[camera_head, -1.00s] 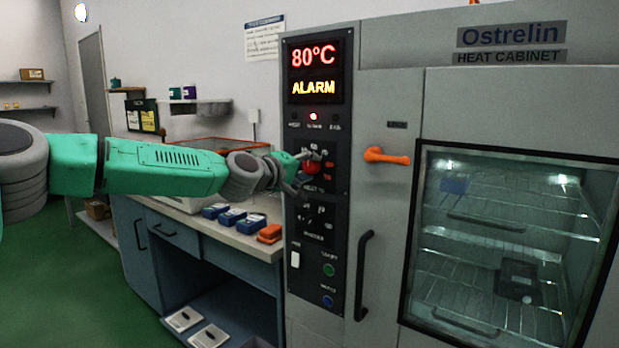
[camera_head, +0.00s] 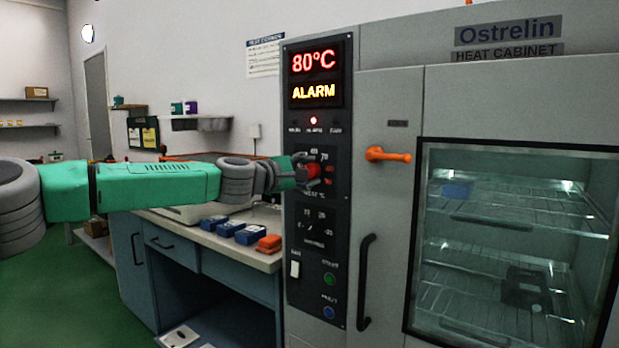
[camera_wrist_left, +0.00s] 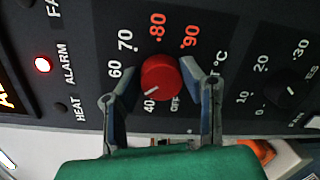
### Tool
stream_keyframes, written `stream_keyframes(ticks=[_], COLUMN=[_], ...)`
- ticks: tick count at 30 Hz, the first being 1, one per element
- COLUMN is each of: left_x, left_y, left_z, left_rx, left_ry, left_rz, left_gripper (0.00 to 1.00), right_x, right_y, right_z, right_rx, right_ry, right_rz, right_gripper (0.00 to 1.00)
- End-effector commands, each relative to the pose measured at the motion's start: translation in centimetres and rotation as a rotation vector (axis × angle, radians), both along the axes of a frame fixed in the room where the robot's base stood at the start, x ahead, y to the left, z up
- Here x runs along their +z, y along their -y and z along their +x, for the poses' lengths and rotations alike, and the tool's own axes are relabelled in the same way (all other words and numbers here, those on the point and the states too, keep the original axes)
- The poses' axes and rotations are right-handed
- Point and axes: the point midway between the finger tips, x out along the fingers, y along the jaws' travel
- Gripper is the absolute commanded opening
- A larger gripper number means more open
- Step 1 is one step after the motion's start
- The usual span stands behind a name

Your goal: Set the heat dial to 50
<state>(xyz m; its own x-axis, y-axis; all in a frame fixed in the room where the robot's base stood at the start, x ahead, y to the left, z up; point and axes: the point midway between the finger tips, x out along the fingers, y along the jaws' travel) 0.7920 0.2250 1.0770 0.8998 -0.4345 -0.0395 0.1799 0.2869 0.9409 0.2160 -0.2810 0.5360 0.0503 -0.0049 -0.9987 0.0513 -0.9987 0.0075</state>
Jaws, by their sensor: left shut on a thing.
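The red heat dial (camera_head: 313,171) is on the black control panel of the heat cabinet; it also shows in the left wrist view (camera_wrist_left: 161,80). Its white pointer line is toward the printed 40. The numbers 60, 70, 80 and 90 are readable around it; the 50 is not visible, near the left finger. My left gripper (camera_head: 300,171) is at the dial. In the left wrist view, its two fingers (camera_wrist_left: 160,68) are shut on the dial's opposite sides. The display (camera_head: 314,62) reads 80°C, with ALARM (camera_head: 314,92) lit below. My right gripper is out of view.
A second, black dial (camera_wrist_left: 289,88) is beside the heat dial in the wrist view. An orange door handle (camera_head: 388,154) sticks out right of the panel. A bench (camera_head: 262,258) with blue and orange boxes stands left of the cabinet.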

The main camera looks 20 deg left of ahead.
Motion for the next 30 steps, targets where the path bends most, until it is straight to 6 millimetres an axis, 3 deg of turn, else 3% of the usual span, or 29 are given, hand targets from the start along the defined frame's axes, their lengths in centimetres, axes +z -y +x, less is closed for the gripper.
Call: stream_keyframes(ticks=[1,17,18,19,30], left_x=[-1.09,-1.04,-1.03,-1.01,-0.26], left_y=[0.21,0.21,0.20,0.19,-0.08], left_z=[-0.05,-0.03,-0.03,-0.02,-0.29], left_rx=[-0.006,-0.006,-0.005,-0.005,-0.001], left_ry=[-0.017,-0.025,-0.026,-0.026,-0.015], left_rz=[-0.005,-0.027,-0.027,-0.027,-0.029], left_gripper=[0.06,0.06,0.42,0.53,0.55], right_x=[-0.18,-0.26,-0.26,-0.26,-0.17], right_y=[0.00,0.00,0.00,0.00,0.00], right_z=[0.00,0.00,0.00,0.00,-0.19], right_rx=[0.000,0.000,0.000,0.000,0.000], right_ry=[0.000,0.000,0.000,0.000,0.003], right_rz=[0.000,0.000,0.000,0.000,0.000], right_gripper=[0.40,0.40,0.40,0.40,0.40])
